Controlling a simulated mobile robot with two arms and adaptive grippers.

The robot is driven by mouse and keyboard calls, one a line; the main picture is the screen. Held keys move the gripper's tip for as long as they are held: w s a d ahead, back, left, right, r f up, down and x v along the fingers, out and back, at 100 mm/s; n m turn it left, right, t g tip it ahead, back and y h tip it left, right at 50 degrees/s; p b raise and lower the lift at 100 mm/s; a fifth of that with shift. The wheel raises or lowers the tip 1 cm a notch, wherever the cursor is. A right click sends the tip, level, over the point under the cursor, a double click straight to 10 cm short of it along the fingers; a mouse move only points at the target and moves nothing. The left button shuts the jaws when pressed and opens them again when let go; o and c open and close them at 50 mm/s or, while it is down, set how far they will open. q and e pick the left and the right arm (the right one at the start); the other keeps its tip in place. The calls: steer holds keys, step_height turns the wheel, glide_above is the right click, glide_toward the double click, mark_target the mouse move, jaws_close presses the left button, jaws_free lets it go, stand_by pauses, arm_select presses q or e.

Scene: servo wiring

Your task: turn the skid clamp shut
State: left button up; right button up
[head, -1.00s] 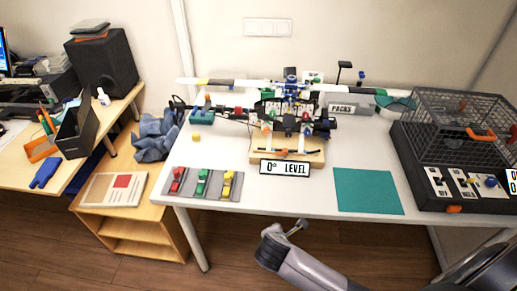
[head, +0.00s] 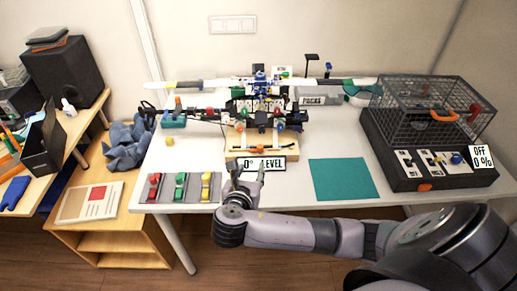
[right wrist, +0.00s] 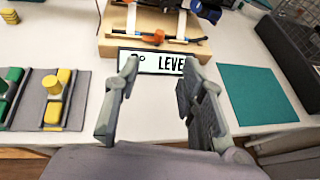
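The skid clamp with its orange handle (right wrist: 155,38) sits at the front of the wooden base (right wrist: 112,42), just behind the "0° LEVEL" sign (right wrist: 160,62), in the right wrist view. In the head view the wooden base (head: 236,142) stands under the multi-armed aircraft model (head: 262,108). My right gripper (head: 247,170) is at the table's front edge, before the sign. In the right wrist view its fingers (right wrist: 158,80) are spread apart with nothing between them, short of the clamp. My left gripper is not in view.
A teal mat (head: 342,179) lies to the right, and a black cage box (head: 425,180) stands at far right. White table between them is clear.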

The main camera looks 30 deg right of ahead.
mark_target(260, 148)
steer(key=x, duration=1.6)
steer(key=shift+w+d+f, duration=0.2)
steer(key=shift+f, duration=0.05)
jaws_close()
